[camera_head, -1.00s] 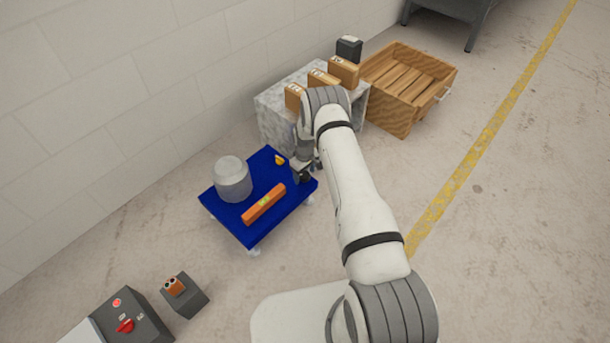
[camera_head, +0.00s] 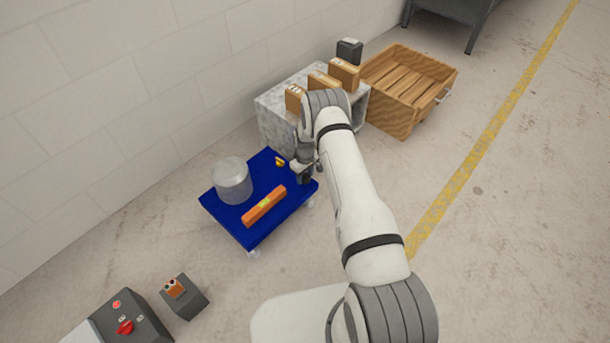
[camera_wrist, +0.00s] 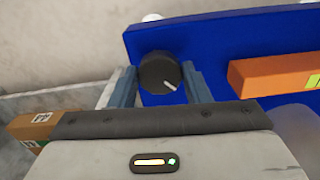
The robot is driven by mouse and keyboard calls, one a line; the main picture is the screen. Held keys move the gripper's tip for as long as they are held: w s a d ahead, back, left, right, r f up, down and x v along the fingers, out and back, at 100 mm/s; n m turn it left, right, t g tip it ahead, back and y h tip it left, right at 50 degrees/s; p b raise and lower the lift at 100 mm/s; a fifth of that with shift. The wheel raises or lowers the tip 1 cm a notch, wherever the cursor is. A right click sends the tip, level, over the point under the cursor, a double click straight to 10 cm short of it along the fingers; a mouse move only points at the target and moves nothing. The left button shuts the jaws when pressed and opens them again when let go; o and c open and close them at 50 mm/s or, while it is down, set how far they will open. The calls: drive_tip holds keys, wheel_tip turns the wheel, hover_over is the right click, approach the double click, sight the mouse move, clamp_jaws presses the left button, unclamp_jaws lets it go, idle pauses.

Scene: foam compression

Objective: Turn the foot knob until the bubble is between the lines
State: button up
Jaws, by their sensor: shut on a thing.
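The black foot knob (camera_wrist: 160,74) with a white pointer mark sits at the edge of the blue platform (camera_wrist: 200,40) in the wrist view. My gripper (camera_wrist: 158,82) has one finger on each side of the knob and is shut on it. In the head view my gripper (camera_head: 303,173) is at the platform's right corner and hides the knob. An orange spirit level (camera_head: 252,213) lies on the blue platform (camera_head: 235,225), with a yellow-green vial (camera_head: 265,202) in its middle. The bubble is too small to make out. The level's end (camera_wrist: 268,75) shows at the right in the wrist view.
A grey cylinder (camera_head: 232,180) and a small yellow piece (camera_head: 280,161) are on the platform. A stone-like block (camera_head: 275,118) bearing boxes (camera_head: 343,72) stands behind my gripper, beside a wooden crate (camera_head: 425,97). A control box (camera_head: 140,315) is at front left.

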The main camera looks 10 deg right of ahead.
sight(305, 176)
drive_tip(key=m+b, duration=0.2)
drive_tip(key=m, duration=0.2)
drive_tip(key=shift+f+m+b, duration=0.1)
drive_tip(key=shift+m+b, duration=0.2)
drive_tip(key=m+b, duration=0.1)
drive_tip(key=m, duration=0.4)
drive_tip(key=shift+b, duration=0.3)
drive_tip(key=shift+m, duration=0.4)
drive_tip(key=o, duration=1)
drive_tip(key=shift+r, duration=0.2)
wheel_tip(305, 176, up, 8)
drive_tip(key=p, duration=0.3)
drive_tip(key=shift+f, duration=0.2)
